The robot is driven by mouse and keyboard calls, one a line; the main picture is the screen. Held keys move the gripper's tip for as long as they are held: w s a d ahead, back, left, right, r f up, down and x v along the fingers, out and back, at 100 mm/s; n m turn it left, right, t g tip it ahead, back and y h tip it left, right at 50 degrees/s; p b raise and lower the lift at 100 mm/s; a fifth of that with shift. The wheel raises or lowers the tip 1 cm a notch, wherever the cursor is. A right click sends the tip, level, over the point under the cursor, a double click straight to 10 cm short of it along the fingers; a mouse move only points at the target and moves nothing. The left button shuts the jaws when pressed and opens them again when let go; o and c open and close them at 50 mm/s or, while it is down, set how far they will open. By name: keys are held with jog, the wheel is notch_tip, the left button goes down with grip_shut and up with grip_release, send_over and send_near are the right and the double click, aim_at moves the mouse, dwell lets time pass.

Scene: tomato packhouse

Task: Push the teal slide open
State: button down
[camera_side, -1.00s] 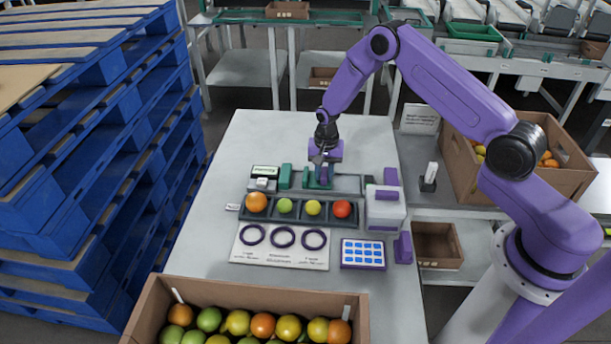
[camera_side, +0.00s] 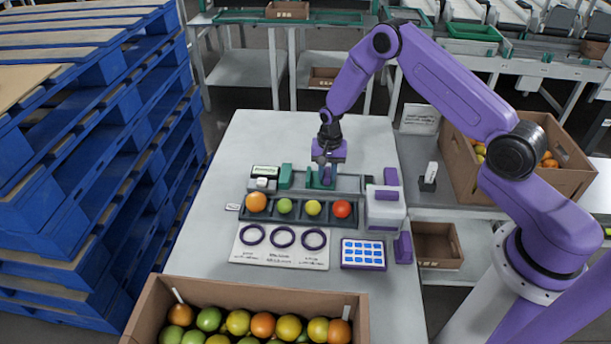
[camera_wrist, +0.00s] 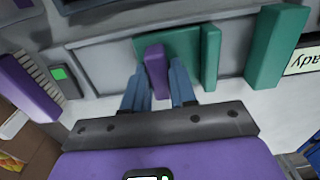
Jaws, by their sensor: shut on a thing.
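The teal slide (camera_side: 314,177) sits in the grey channel at the back of the fixture, and it also shows in the wrist view (camera_wrist: 183,46). A purple upright tab (camera_wrist: 156,68) stands at its front. My gripper (camera_wrist: 160,88) has its two blue fingers on either side of this tab and is shut on it. In the side view my gripper (camera_side: 328,178) reaches down to the slide from behind and hides part of it. A separate teal block (camera_side: 285,176) stands left of the slide, with a gap between them.
A small "ready" display (camera_side: 265,171) stands at the fixture's left end. A black tray (camera_side: 298,210) with several round fruits lies in front. A white box with purple parts (camera_side: 385,207) stands to the right. The table behind the fixture is clear.

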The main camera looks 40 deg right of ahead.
jog(key=shift+s+d+f, duration=0.55)
jog(key=shift+s+d, duration=0.3)
jog(key=shift+d, duration=0.05)
dwell(0.3)
jog(key=c, duration=1)
grip_release()
jog(key=shift+c, duration=0.2)
jog(key=shift+w+a, duration=0.25)
jog(key=shift+w, duration=0.05)
jog(key=shift+r, duration=0.15)
jog(key=shift+w+a+r, duration=0.1)
jog(key=shift+r, duration=0.6)
jog(key=shift+w+a+r, duration=0.1)
jog(key=shift+r, duration=1.4)
jog(key=shift+r, duration=0.1)
